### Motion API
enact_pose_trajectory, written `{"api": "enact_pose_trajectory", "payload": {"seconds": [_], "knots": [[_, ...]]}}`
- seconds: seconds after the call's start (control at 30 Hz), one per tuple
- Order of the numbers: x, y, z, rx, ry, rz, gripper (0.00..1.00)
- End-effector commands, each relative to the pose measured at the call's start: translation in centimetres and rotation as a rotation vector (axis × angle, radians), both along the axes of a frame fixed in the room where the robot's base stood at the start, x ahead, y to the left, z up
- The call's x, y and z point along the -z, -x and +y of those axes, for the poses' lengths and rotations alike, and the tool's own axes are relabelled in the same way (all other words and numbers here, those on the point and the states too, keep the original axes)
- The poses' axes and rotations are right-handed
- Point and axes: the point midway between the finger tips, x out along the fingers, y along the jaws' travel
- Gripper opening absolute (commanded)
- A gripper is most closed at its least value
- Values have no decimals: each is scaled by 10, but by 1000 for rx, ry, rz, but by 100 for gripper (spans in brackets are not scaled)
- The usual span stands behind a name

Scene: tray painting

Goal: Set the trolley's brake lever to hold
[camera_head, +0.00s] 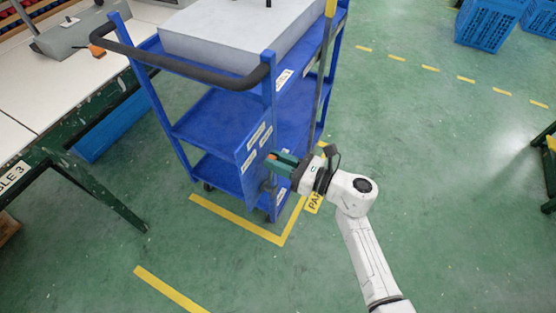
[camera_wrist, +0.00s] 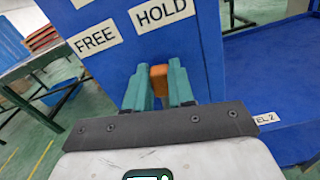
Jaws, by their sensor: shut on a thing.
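The blue trolley (camera_head: 215,117) has a blue plate (camera_head: 244,178) on its near right corner. In the wrist view the plate carries a FREE label (camera_wrist: 97,37) and, up and right of it, a HOLD label (camera_wrist: 163,13). The orange grip of the brake lever (camera_wrist: 158,78) shows below the HOLD label in the wrist view. My gripper (camera_wrist: 158,88) is shut on this grip, with one green finger on each side. In the head view my gripper (camera_head: 280,163) reaches the plate from the right. The lever's arm is mostly hidden, so its exact setting cannot be told.
A grey block (camera_head: 215,35) lies on the trolley's top shelf, beside a black push handle (camera_head: 180,68). Yellow floor lines (camera_head: 240,220) run around the trolley. A workbench (camera_head: 45,95) stands at the left, blue crates (camera_head: 488,25) at the upper right. The green floor at right is mostly clear.

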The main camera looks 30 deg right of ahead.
Motion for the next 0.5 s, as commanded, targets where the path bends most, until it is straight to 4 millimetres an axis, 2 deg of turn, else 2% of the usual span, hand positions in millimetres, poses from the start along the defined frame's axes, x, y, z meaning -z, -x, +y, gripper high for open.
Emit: {"api": "enact_pose_trajectory", "payload": {"seconds": [0.5], "knots": [[1,-1,-2,1,-13,10,0]]}}
